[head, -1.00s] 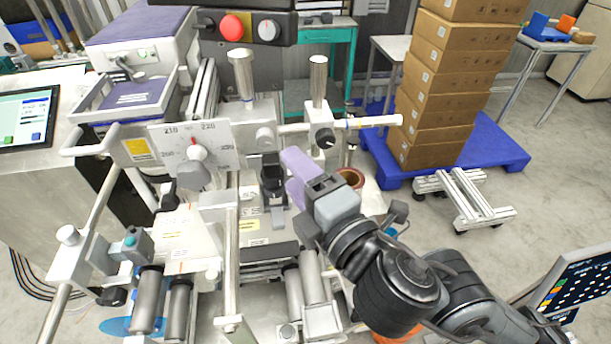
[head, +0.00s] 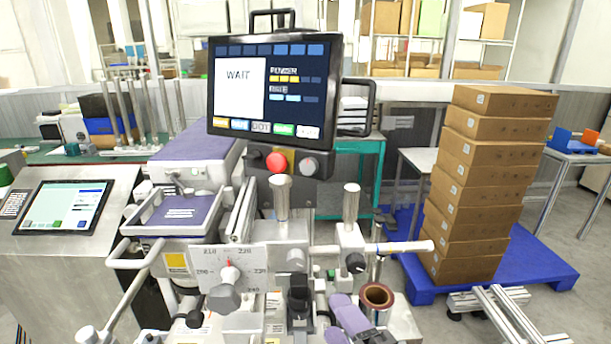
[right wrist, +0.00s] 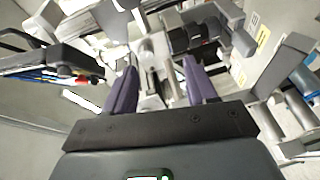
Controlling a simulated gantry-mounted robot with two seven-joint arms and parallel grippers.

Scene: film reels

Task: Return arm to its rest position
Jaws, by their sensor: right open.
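My right gripper (head: 352,318) shows at the bottom of the head view, with its purple fingers in front of the machine and beside a brown core (head: 376,297). In the right wrist view the two purple fingers of my right gripper (right wrist: 160,80) stand wide apart with nothing between them. Most of my right arm is below the edge of the head view. My left gripper is in neither view.
The machine has a dial plate (head: 230,272), upright posts and a horizontal bar (head: 385,249). Above it a screen (head: 270,88) reads WAIT. Stacked cartons (head: 480,180) stand on a blue pallet (head: 535,262) at right. A tablet screen (head: 65,207) lies at left.

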